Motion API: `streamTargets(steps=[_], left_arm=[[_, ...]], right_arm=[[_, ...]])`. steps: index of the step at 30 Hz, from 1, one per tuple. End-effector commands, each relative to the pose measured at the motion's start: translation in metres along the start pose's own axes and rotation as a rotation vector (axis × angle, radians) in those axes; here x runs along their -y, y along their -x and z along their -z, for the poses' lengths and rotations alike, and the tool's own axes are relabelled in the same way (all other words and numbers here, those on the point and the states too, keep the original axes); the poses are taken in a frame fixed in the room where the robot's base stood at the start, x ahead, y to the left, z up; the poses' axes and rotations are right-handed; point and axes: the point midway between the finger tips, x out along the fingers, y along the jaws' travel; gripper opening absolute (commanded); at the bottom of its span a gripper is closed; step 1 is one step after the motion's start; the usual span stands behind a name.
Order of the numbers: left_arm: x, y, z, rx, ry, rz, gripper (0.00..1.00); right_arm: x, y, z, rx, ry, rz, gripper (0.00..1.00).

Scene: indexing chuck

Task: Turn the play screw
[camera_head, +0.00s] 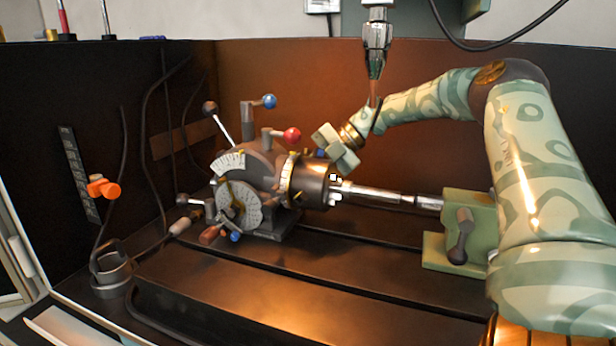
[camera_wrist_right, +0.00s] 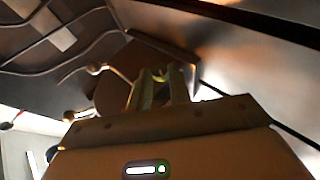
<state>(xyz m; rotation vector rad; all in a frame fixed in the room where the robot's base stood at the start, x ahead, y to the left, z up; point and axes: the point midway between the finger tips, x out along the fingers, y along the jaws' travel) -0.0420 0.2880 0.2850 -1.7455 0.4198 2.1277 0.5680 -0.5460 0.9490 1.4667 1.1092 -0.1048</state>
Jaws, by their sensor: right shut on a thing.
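The dark indexing head (camera_head: 262,165) stands on the slotted table, with pale graduated dials, a chuck at its right end and several small yellow screws and levers. My right gripper (camera_head: 332,158) reaches in from the right, just above the chuck side of the head. Its pale green fingers are shut on a small yellow part, which I take for the play screw (camera_head: 320,153). In the right wrist view a yellowish bit shows between the fingertips (camera_wrist_right: 161,73); the fingers hide most of it. My left gripper is in neither view.
A metal bar (camera_head: 385,198) runs from the chuck to the green tailstock (camera_head: 470,232). A vertical spindle (camera_head: 376,50) hangs close behind my right wrist. Red (camera_head: 292,134) and blue (camera_head: 269,101) lever knobs stick up beside the gripper.

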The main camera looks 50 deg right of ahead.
Motion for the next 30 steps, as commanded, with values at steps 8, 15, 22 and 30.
streamTargets(steps=[8,15,22,30], left_arm=[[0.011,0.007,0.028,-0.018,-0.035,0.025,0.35],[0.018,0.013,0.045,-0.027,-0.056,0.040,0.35],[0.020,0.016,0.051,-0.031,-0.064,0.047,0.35],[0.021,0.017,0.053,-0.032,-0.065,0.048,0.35]], right_arm=[[-0.004,-0.002,-0.002,0.003,-0.076,0.188,0.00],[-0.008,-0.003,-0.002,0.002,-0.120,0.293,0.00],[-0.009,-0.002,-0.001,0.001,-0.138,0.333,0.00],[-0.010,-0.002,-0.001,0.000,-0.140,0.338,0.00]])
